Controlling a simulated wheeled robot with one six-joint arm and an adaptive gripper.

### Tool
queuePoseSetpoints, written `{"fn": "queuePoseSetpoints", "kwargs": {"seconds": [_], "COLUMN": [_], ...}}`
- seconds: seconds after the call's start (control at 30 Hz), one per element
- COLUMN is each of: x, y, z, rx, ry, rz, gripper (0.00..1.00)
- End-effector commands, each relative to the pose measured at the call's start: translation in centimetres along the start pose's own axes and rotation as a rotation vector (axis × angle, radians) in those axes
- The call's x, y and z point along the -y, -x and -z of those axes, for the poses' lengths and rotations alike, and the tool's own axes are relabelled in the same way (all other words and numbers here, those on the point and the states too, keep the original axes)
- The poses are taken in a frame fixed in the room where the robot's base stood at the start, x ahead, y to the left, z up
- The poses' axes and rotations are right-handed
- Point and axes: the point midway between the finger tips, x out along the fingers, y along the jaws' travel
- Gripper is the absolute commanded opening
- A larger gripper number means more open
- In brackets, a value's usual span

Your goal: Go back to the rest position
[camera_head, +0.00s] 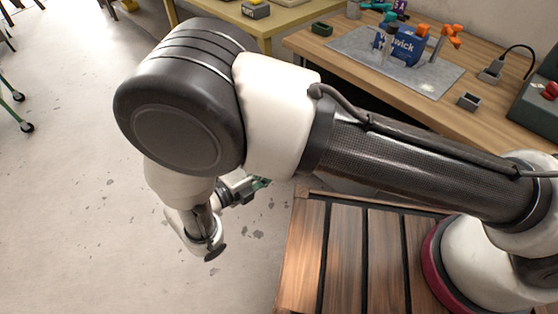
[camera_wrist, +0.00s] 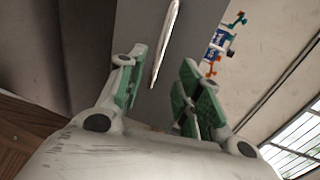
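My gripper (camera_wrist: 160,95) is open in the wrist view. Its two fingers with green pads stand apart, and nothing is held between them. A grey panel with a long pale bar shows beyond the fingers. In the head view, my gripper is mostly hidden behind my arm, and only a small green part (camera_head: 260,184) shows, over the bare floor and away from the tables.
A wooden workbench (camera_head: 500,128) at the upper right bears a grey mat (camera_head: 355,46), a blue box (camera_head: 400,48), orange-tipped clamps (camera_head: 447,38) and a small dark box (camera_head: 468,101). A yellow table (camera_head: 285,18) stands behind.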

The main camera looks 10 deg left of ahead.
Motion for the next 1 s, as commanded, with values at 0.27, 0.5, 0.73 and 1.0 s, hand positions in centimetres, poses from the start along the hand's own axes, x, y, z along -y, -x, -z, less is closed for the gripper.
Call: {"fn": "queuePoseSetpoints", "kwargs": {"seconds": [0.27,0.5,0.73,1.0], "x": [0.0,0.0,-0.3,-1.5], "y": [0.4,0.3,0.3,-1.6], "z": [0.0,0.0,0.0,5.6], "rx": [-0.001,-0.001,-0.002,-0.183], "ry": [0.000,0.000,-0.117,-0.583], "rz": [0.000,0.000,-0.011,-0.054], "gripper": [0.35,0.35,0.35,0.35]}}
